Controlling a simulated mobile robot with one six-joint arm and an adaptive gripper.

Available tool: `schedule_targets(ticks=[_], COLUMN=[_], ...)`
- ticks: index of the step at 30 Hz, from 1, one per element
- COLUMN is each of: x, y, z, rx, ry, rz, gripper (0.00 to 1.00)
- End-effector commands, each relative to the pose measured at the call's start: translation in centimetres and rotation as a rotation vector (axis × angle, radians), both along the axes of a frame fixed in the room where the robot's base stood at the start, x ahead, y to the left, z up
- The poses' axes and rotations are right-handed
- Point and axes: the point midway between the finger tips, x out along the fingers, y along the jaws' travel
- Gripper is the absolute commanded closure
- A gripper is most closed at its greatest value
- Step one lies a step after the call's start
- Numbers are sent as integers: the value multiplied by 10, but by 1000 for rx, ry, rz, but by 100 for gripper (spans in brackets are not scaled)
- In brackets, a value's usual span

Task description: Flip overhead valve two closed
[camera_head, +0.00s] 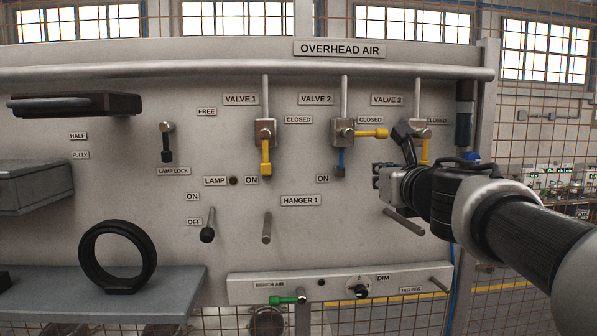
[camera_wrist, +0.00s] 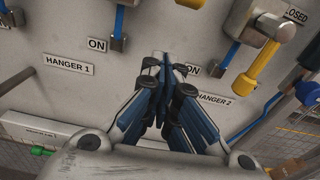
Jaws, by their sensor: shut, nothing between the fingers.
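Valve two (camera_head: 343,132) is on the panel under the VALVE 2 label. Its yellow handle (camera_head: 371,133) lies level, pointing right to the CLOSED label (camera_head: 370,120). The handle's tip shows at the top of the wrist view (camera_wrist: 190,3). My gripper (camera_head: 380,182) is below and right of that handle, apart from it. In the wrist view my gripper's fingers (camera_wrist: 165,62) are together and empty, in front of the panel between the two ON labels.
Valve one's yellow handle (camera_head: 266,157) hangs down. Valve three's yellow handle (camera_wrist: 253,70) also hangs down, close to the right of my gripper. Hanger pegs (camera_head: 266,228) stick out below. A black ring (camera_head: 90,255) stands on the left shelf.

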Motion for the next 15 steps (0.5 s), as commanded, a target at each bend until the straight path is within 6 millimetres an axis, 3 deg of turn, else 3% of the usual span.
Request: schedule_targets(ticks=[1, 6, 15], x=[-16, -51, -79], y=[0, 0, 0], z=[10, 13, 12], rx=[-2, -2, -1], ry=[-9, -8, -5], rz=[-1, -1, -1], gripper=[100, 100, 100])
